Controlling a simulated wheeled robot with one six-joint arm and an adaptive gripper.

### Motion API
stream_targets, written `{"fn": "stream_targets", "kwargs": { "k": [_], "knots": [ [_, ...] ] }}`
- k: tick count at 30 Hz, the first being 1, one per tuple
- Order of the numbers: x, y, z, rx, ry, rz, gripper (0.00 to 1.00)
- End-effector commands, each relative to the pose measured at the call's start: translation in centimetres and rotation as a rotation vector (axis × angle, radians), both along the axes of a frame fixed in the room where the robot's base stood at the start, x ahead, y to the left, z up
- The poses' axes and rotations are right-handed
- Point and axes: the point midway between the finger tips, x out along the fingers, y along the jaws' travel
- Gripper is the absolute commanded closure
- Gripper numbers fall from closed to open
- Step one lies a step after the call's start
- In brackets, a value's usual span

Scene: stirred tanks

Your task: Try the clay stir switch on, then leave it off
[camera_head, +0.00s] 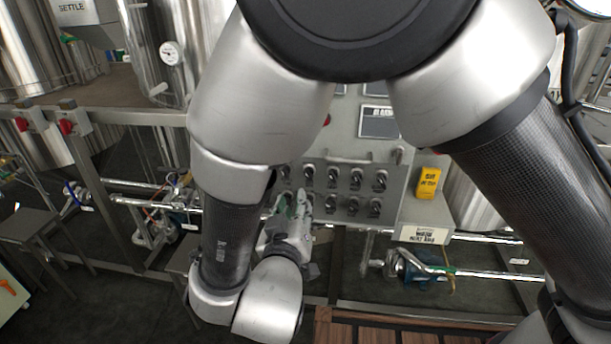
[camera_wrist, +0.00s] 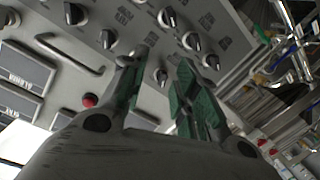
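A grey control panel (camera_head: 340,209) carries two rows of black rotary switches, seen in the head view. In the wrist view the same panel (camera_wrist: 110,60) shows tilted, with several switches and small labels too blurred to read. I cannot tell which switch is the clay stir one. My gripper (camera_head: 290,203) is in front of the panel's left part. In the wrist view my gripper (camera_wrist: 161,66) has its two green-padded fingers apart, with one switch (camera_wrist: 160,76) showing between them. I cannot tell whether the fingers touch it.
A bar handle (camera_wrist: 68,54) and a red button (camera_wrist: 90,100) are on the panel in the wrist view. A yellow device (camera_head: 428,183) hangs at the panel's right. Pipes and a blue pump (camera_head: 415,272) are low right. Steel tanks (camera_head: 165,50) stand at left.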

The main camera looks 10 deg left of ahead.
Motion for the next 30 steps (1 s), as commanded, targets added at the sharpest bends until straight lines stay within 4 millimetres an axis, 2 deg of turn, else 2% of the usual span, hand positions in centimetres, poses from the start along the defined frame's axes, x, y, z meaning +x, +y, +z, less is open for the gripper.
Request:
{"fn": "stream_targets", "kwargs": {
  "k": [3,5,8,18,23,30],
  "knots": [
    [0.1,-1.2,2.3,-0.05,-0.099,-0.047,0.7],
    [0.4,-1.4,2.9,-0.067,-0.123,-0.054,0.7],
    [1.4,-1.4,2.9,-0.082,-0.121,-0.053,0.7],
    [6.8,-1.4,2.8,-0.078,-0.119,-0.051,0.7],
    [7.9,-1.3,2.8,-0.078,-0.118,-0.05,0.7],
    [8.0,-1.3,2.8,-0.078,-0.119,-0.048,0.7]
  ]
}}
